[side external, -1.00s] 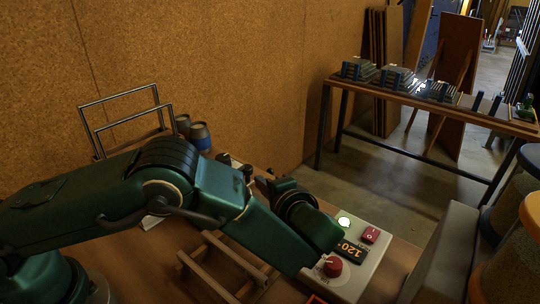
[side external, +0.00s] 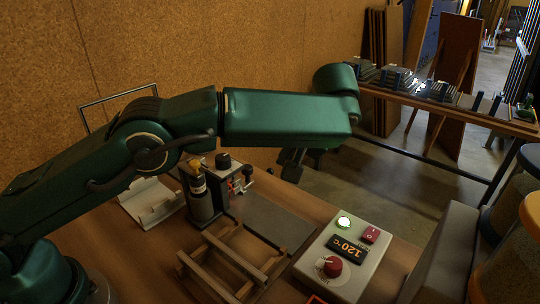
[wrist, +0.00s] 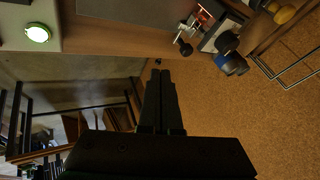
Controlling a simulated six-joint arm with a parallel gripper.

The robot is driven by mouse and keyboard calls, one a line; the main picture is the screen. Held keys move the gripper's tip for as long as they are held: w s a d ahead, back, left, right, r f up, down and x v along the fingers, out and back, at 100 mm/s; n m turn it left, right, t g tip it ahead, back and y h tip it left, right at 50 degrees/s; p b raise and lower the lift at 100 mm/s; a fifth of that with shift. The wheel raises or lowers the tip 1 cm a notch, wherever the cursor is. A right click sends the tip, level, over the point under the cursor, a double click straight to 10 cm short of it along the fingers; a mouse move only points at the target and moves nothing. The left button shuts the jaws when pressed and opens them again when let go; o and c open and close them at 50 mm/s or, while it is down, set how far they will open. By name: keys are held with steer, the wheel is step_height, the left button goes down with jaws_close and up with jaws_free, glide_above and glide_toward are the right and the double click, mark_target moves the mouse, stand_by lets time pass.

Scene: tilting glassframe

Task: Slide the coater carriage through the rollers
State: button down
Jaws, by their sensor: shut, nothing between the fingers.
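A small coater-like device (side external: 236,178) with black knobs and a red part stands on the bench in the side view. It also shows at the top of the wrist view (wrist: 207,25), with a reddish glow. A flat grey plate (side external: 275,224) lies in front of it. I cannot tell which part is the carriage, and the rollers are not clear. My gripper (side external: 291,172) hangs below my forearm, beyond the bench's far edge and to the right of the device. In the wrist view my gripper (wrist: 160,75) is shut and empty, apart from the device.
A control box (side external: 345,257) shows 120 °C, a lit green lamp and red controls. A wooden frame (side external: 225,268) and a pale bracket (side external: 152,203) lie on the bench. A rear table (side external: 450,105) bears several parts. The cork wall (side external: 240,50) stands behind; open floor lies right of it.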

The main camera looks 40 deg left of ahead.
steer(key=x, duration=1)
steer(key=shift+s+a+r, duration=0.1)
steer(key=shift+a, duration=0.1)
steer(key=shift+s+a, duration=0.15)
steer(key=shift+a, duration=0.7)
steer(key=shift+s+a, duration=0.15)
steer(key=shift+a, duration=0.65)
steer(key=shift+a, duration=2.6)
